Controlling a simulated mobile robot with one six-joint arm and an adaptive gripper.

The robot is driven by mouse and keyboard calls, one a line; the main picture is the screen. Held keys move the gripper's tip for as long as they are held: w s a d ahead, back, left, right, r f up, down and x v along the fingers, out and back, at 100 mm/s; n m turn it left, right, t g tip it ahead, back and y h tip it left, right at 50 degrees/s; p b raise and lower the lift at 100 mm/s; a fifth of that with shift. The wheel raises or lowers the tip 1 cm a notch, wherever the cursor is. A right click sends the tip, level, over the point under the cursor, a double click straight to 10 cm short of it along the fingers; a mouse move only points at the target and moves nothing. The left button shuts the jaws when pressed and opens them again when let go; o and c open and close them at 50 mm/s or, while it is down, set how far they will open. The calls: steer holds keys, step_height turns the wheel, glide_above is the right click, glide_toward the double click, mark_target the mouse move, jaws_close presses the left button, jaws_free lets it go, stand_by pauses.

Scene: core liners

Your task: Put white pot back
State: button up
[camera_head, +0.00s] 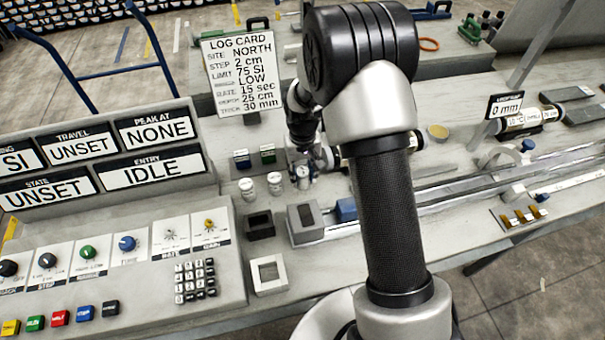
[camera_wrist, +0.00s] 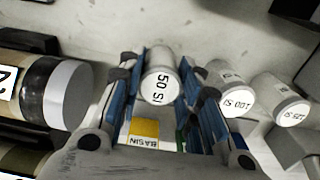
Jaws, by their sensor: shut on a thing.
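A white pot marked 50 SI (camera_wrist: 160,78) sits between the blue-padded fingers of my gripper (camera_wrist: 163,92) in the wrist view. The gripper is shut on it. In the head view my gripper (camera_head: 303,176) is small and partly behind my arm, at the bench just right of two other white pots. Those are the 100 SI pot (camera_wrist: 232,92) and the 125 SI pot (camera_wrist: 282,100), standing side by side to the right in the wrist view. I cannot tell whether the held pot touches the bench.
A core tube (camera_wrist: 45,90) lies close left of my gripper in the wrist view. A yellow BASIN label (camera_wrist: 145,128) shows below the pot. In the head view a black box (camera_head: 260,226), a grey block (camera_head: 305,222) and a white square frame (camera_head: 268,274) stand nearer the front. A log card (camera_head: 240,75) stands behind.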

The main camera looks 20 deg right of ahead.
steer(key=shift+r, duration=0.1)
steer(key=o, duration=1.2)
